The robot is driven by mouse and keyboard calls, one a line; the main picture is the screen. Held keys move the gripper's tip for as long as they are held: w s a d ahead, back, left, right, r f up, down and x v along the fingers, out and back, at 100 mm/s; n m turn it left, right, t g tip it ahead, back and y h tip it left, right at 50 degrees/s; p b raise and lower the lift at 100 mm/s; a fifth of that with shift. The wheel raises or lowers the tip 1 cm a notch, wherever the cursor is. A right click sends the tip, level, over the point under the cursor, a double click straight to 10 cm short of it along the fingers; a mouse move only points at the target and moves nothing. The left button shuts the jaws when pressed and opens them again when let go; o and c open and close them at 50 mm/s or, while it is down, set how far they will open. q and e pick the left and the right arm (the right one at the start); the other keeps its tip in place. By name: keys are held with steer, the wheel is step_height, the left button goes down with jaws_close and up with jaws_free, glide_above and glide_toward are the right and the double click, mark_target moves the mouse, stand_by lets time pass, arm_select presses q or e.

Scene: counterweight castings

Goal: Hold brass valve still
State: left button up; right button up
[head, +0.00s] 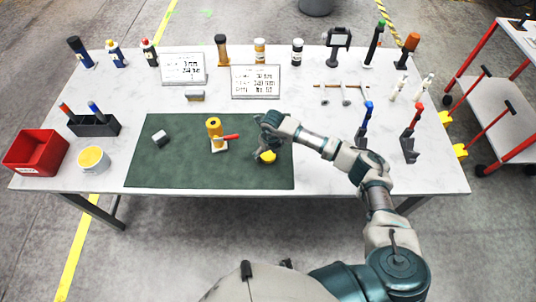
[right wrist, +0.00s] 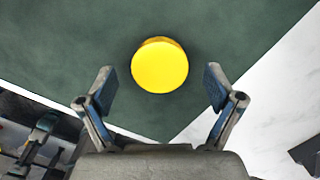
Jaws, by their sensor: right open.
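The brass valve (head: 214,130), a yellow upright body with a red lever pointing right, stands on a small pale base on the green mat. My right gripper (head: 264,131) is to the right of it, apart from it. In the right wrist view my right gripper (right wrist: 159,80) is open and empty. A smooth yellow round piece (right wrist: 160,66) shows between and beyond its fingertips; in the head view this piece (head: 267,156) lies on the mat near the gripper, partly hidden by it. The valve is not seen in the right wrist view. My left gripper is not in view.
The green mat (head: 165,178) also holds a grey-white block (head: 160,138). A red bin (head: 36,152), a yellow-topped pot (head: 93,159) and a dark tool holder (head: 95,125) stand at the left. Bottles, two sign cards and several tools line the back and right.

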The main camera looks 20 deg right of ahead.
steer(key=shift+f, duration=0.6)
steer(key=c, duration=0.8)
steer(key=shift+r, duration=0.15)
